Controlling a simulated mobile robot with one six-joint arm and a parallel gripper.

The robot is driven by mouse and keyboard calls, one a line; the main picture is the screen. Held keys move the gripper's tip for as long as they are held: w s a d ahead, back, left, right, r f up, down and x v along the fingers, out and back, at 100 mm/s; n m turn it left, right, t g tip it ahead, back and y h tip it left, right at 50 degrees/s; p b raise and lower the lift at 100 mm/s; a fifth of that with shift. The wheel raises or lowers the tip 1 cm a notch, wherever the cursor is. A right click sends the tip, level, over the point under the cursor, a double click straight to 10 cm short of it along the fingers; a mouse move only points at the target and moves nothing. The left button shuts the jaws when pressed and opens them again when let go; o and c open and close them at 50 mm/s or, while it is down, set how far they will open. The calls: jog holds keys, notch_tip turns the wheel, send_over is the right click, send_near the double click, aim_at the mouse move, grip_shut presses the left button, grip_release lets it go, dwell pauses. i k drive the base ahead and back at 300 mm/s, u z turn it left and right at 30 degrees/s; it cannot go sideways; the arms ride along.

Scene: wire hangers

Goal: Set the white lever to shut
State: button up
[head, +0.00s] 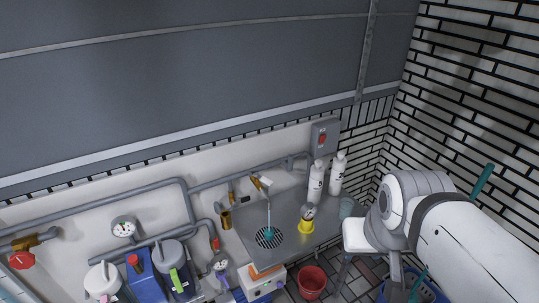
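A small white piece (267,181), which looks like the white lever, sits by the brass fittings (257,184) on the wall pipe above the steel sink. It is too small to tell whether it is set open or shut. My white and grey arm comes in from the lower right and bends near the right end of the sink, well to the right of the lever. I cannot make out my gripper or its fingers.
A red bucket (312,281) is on the floor. Gauges, pots and a red valve wheel (21,260) stand left. A blue bucket (434,294) is below my arm.

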aim_at(268, 183)
jog(key=u, duration=0.2)
jog(key=i, duration=0.95)
jog(key=u, duration=0.5)
